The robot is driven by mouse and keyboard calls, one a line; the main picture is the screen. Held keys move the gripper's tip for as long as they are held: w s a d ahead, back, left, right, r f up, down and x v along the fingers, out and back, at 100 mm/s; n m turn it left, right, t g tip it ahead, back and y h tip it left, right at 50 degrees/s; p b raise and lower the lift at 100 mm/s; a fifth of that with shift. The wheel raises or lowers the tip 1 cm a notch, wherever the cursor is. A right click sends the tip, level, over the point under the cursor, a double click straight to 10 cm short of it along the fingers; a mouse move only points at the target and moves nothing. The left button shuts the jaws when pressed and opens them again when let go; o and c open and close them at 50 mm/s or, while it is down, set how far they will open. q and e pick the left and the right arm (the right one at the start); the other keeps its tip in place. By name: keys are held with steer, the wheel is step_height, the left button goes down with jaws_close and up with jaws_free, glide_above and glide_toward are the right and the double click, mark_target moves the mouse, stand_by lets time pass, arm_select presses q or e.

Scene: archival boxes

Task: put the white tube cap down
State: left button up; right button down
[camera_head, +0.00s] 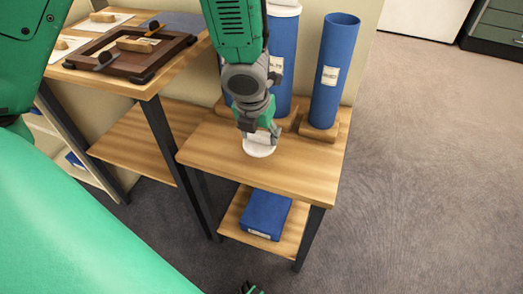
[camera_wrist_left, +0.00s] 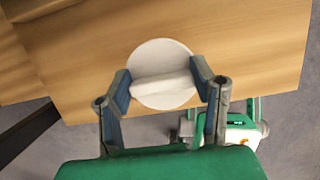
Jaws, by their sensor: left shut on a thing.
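The white tube cap (camera_head: 259,149) is a round disc with a raised bar across it. My left gripper (camera_head: 259,136) points down and is shut on that bar. In the left wrist view the cap (camera_wrist_left: 162,75) sits between the two fingers (camera_wrist_left: 162,82). It is over the front part of the small wooden table (camera_head: 300,172), touching it or just above; I cannot tell which. A blue tube (camera_head: 332,70) without a cap stands upright at the table's back right. Small dark and green parts at the head view's bottom edge may be my right gripper.
Another blue tube (camera_head: 284,65), with a white top (camera_head: 284,9), stands behind my left arm. A blue box (camera_head: 267,214) lies on the lower shelf. A desk at left holds a wooden frame (camera_head: 121,70). The tabletop right of the cap is clear.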

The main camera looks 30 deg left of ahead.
mark_target(259, 142)
arm_select(q)
steer(key=f+b, duration=0.1)
steer(key=f, duration=0.1)
steer(key=f+b, duration=0.1)
steer(key=shift+s+a+f, duration=0.1)
steer(key=shift+a+f, duration=0.1)
steer(key=shift+f, duration=0.15)
steer(key=shift+d, duration=0.25)
steer(key=shift+d+r, duration=0.1)
steer(key=shift+d, duration=0.15)
steer(key=shift+c, duration=0.5)
steer(key=shift+d, duration=0.15)
steer(key=o, duration=1)
steer(key=shift+a, duration=0.35)
steer(key=shift+a+f, duration=0.25)
steer(key=shift+d+r, duration=0.15)
steer(key=shift+r, duration=0.2)
steer(key=p+v, duration=0.6)
steer(key=v, duration=0.5)
steer(key=shift+r, duration=0.2)
steer(key=shift+s+d+r, duration=0.15)
steer(key=shift+d+r, duration=0.05)
